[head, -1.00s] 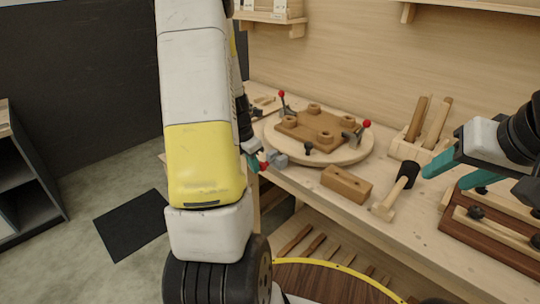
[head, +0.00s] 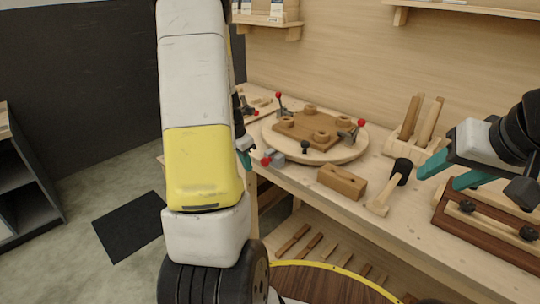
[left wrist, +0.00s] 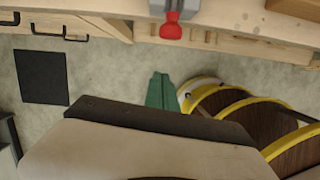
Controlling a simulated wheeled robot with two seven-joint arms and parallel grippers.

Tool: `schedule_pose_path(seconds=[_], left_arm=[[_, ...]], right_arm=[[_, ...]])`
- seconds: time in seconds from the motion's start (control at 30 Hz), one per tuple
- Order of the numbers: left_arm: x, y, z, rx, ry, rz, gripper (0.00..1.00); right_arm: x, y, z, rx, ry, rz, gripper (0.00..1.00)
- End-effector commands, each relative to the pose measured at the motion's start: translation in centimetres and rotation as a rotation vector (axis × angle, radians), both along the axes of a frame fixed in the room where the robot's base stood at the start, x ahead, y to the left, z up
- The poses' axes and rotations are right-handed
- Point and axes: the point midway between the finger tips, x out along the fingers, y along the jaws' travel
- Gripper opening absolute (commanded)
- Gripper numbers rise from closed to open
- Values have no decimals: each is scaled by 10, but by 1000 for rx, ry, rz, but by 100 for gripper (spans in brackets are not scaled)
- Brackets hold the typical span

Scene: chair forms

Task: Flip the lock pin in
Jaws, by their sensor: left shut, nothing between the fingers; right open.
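The lock pin, a grey block with a red knob (head: 267,161), sits at the bench's front edge beside the round wooden turntable (head: 345,153). Its red knob (left wrist: 171,31) also shows at the top of the left wrist view, sticking out past the bench edge. My left gripper (head: 245,160) is just left of the knob, partly hidden behind my arm. In the left wrist view its teal fingers (left wrist: 160,92) are shut, empty and apart from the knob. My right gripper (head: 445,172) is open and empty above the right side of the bench.
A brown chair form with several round pads (head: 318,128) and red-tipped clamps lies on the turntable. A wooden block (head: 342,182), a mallet (head: 388,190) and a tool holder (head: 410,146) stand to its right. Open floor lies left of the bench.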

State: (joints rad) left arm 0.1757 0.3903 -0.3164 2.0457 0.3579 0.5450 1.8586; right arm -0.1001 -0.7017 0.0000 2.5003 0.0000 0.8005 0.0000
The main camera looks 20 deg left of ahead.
Motion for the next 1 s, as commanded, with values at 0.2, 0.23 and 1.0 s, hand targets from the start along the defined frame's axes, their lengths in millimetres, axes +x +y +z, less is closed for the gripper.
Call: schedule_pose_path(seconds=[0.2,0.23,1.0], left_arm=[[-9,5,51,2,-8,-5,0],[-10,6,56,3,-7,-4,0],[-18,9,82,1,-2,-4,0]], right_arm=[[0,0,0,0,1,0,51],[0,0,0,0,1,0,51],[0,0,0,0,1,0,51]])
